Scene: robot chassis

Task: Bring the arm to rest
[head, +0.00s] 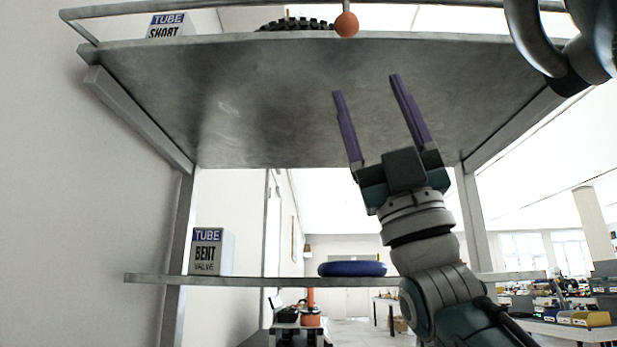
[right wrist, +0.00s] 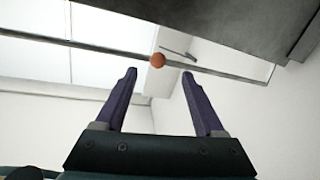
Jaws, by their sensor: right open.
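My right gripper (head: 364,84) is raised in front of the shelf unit, its two purple fingers pointing up, spread apart with nothing between them. It also shows in the right wrist view (right wrist: 160,74), open and empty. In the head view its fingertips overlap the underside of the upper shelf (head: 250,100); I cannot tell how far in front of it they are. The right forearm comes up from the lower right. My left gripper is not in view. A dark, curved part at the top right of the head view is unclear.
An orange ball (head: 346,24) is at the upper shelf's front rail, near a black ribbed tyre (head: 295,24) and a "TUBE SHORT" box (head: 170,25). The lower shelf (head: 280,281) holds a "TUBE BENT VALVE" box (head: 210,252) and a blue ring (head: 352,269). A wall (head: 60,200) is left.

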